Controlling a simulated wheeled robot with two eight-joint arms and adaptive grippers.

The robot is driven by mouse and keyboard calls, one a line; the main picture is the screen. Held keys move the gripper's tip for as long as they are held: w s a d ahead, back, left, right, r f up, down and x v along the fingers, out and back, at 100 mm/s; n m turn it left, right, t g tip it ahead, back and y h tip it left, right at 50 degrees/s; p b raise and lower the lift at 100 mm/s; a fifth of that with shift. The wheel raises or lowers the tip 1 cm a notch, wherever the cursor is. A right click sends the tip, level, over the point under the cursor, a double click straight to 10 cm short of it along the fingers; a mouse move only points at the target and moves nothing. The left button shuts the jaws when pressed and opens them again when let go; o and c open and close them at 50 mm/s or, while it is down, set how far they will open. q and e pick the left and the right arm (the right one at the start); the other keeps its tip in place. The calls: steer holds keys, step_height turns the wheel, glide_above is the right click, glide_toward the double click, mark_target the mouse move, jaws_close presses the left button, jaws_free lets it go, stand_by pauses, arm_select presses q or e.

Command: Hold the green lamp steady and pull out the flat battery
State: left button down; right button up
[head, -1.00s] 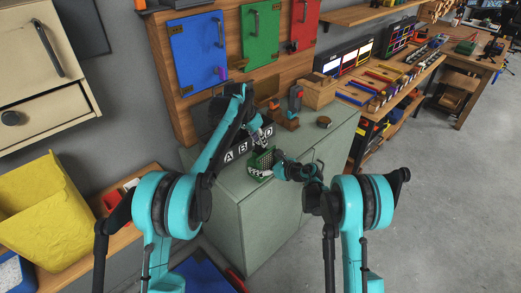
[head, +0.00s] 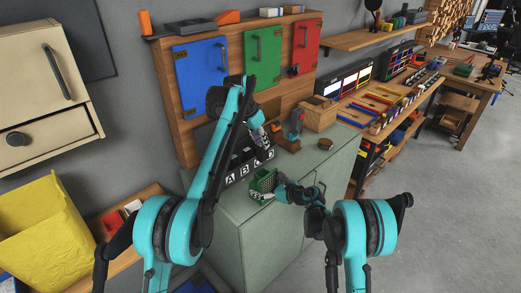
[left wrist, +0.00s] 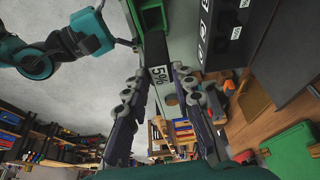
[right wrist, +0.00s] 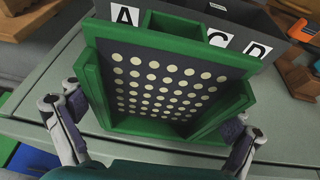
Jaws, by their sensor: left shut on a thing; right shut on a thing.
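The green lamp (right wrist: 97,72), with pale dots on its dark face, stands on the grey-green cabinet top. It shows small in the head view (head: 263,183). My right gripper (right wrist: 150,135) is shut on it, a finger at each side.
A dark rack with letter labels (right wrist: 222,38) stands close behind the lamp. An orange-and-grey tool (head: 296,125) and a wooden box (head: 319,113) are further back on the cabinet (head: 285,232). The cabinet's front right top is mostly clear.

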arm_select(q)
steer(key=shift+r, duration=0.15)
arm_select(e)
steer(key=o, duration=1.2)
